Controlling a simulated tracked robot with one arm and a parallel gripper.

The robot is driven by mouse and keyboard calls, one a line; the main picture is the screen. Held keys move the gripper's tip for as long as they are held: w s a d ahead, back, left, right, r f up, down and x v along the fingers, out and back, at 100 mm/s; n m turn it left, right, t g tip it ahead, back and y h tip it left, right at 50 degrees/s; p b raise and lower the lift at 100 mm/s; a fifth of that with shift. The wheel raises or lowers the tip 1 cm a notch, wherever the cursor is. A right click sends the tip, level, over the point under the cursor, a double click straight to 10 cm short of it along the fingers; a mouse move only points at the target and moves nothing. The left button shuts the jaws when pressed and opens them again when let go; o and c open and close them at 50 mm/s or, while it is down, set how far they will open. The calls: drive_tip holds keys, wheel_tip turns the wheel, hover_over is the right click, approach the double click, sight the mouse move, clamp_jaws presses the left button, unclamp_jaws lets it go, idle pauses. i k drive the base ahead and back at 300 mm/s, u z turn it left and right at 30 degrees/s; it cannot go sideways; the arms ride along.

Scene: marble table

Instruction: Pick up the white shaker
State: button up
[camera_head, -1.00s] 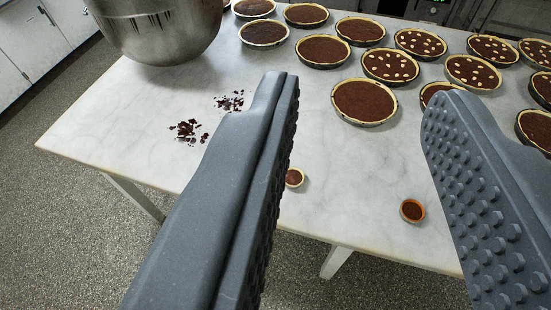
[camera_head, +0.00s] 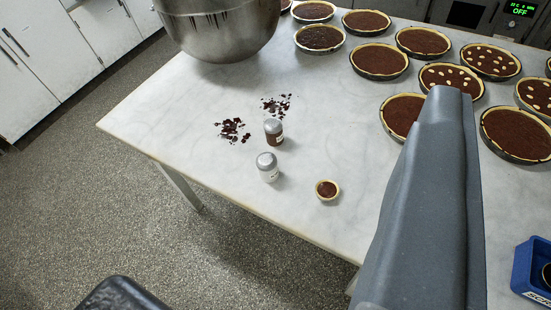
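The white shaker (camera_head: 268,172) stands upright on the marble table (camera_head: 330,120), near its front-left edge. It has a silvery domed cap and a pale label. My gripper (camera_head: 430,200) shows as one grey finger, large in the foreground to the right of the shaker and apart from it. The finger's smooth side faces me. The other finger is not clearly visible, so the gap between them cannot be judged.
A brown-filled shaker (camera_head: 274,134) stands just behind the white one. A tiny tart (camera_head: 327,190) sits to its right. Chocolate crumbs (camera_head: 232,130) lie to the left. A steel bowl (camera_head: 218,28) and several tarts (camera_head: 380,60) fill the back. A blue box (camera_head: 533,268) is at right.

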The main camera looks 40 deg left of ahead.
sight(266, 164)
drive_tip(key=i, duration=0.9)
drive_tip(key=u, duration=0.1)
